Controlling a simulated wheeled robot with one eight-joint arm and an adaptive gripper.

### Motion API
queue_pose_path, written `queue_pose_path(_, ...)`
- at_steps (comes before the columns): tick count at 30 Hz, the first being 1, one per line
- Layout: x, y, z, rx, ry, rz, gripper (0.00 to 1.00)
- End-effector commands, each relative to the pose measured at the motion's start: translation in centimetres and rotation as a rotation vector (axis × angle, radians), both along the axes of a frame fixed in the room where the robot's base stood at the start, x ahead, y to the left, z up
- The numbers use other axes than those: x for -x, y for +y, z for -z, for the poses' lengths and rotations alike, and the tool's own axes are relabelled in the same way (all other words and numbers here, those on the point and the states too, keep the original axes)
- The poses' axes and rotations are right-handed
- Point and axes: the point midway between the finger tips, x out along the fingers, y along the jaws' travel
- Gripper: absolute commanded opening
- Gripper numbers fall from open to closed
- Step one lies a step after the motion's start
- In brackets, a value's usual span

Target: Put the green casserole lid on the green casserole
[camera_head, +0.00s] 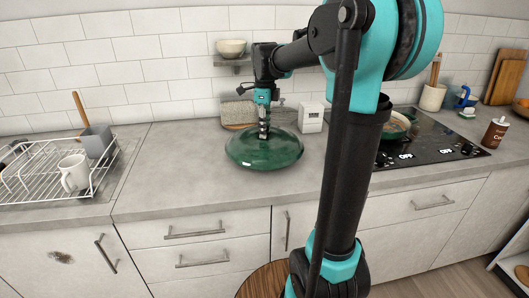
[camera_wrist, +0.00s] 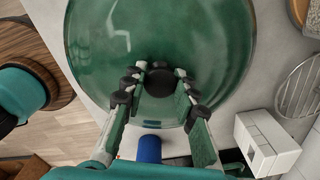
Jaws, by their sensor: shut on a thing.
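The green casserole lid (camera_head: 264,150) is a glossy dark-green dome over the counter, left of my arm in the head view. It fills the upper part of the wrist view (camera_wrist: 110,60). My gripper (camera_head: 264,134) points down from above, and its fingers close around the lid's dark knob (camera_wrist: 160,80). I cannot tell whether the lid touches the counter. A round pot with a greenish rim, which looks like the green casserole (camera_head: 398,126), stands on the hob with food inside. My arm hides its left part.
The black hob (camera_head: 440,150) is at the right. A white box (camera_head: 311,117) stands close behind the lid's right side. A wire dish rack (camera_head: 40,170) with a white mug (camera_head: 75,174) is at the left. The counter (camera_head: 175,160) between rack and lid is clear.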

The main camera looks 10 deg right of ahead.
Motion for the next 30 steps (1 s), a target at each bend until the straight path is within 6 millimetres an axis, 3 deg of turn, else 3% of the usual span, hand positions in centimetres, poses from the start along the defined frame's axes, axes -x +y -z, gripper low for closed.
queue_pose_path(16,0.0,0.0,-3.0,0.0,0.0,0.0,0.0)
queue_pose_path(30,-0.1,0.0,-3.5,0.0,0.0,0.0,0.0)
